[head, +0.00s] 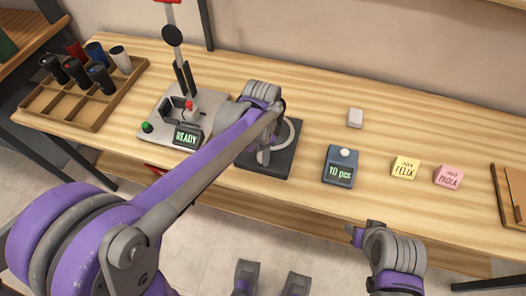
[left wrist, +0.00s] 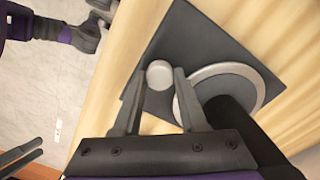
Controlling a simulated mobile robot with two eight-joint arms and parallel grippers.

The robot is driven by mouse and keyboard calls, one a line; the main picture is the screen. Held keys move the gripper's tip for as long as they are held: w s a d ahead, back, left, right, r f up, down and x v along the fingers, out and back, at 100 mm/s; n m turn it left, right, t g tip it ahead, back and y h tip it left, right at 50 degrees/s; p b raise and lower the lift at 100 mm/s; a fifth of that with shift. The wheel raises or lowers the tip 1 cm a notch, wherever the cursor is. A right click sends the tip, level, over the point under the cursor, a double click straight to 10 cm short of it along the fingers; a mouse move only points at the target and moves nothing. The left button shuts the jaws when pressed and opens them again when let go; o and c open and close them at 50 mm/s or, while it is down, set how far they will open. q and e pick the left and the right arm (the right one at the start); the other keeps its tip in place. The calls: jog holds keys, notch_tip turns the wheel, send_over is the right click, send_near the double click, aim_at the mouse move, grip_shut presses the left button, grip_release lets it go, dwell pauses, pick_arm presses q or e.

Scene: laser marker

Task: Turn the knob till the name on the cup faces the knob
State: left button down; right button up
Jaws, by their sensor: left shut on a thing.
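A dark square plate (head: 283,163) on the bench carries a silver ring turntable (head: 294,131). In the left wrist view a dark cup (left wrist: 235,115) stands on the ring (left wrist: 258,75); no name shows on its visible side. A pale round knob (left wrist: 159,75) is at the plate's corner. My left gripper (left wrist: 160,88) has a finger on each side of the knob and is shut on it. In the head view my left arm hides the cup and the knob. My right arm's end (head: 365,238) is at the lower right, before the bench; its jaws are unclear.
A laser marker (head: 160,115) with a READY display stands left of the plate. A wooden tray (head: 75,108) with several cups is at the far left. A "10 pcs" counter (head: 340,168), a yellow FELIX note (head: 405,168) and a pink PAOLA note (head: 448,177) lie to the right.

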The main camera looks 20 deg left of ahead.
aim_at(261, 155)
pick_arm(q)
jog(key=n, duration=1.1)
jog(key=shift+n, duration=0.4)
dwell(0.3)
jog(key=c, duration=0.7)
grip_release()
jog(key=shift+c, duration=0.2)
jog(key=shift+r, duration=0.1)
notch_tip(261, 155, up, 11)
jog(key=p, duration=0.1)
jog(key=shift+a+p, duration=0.2)
jog(key=shift+p, duration=0.1)
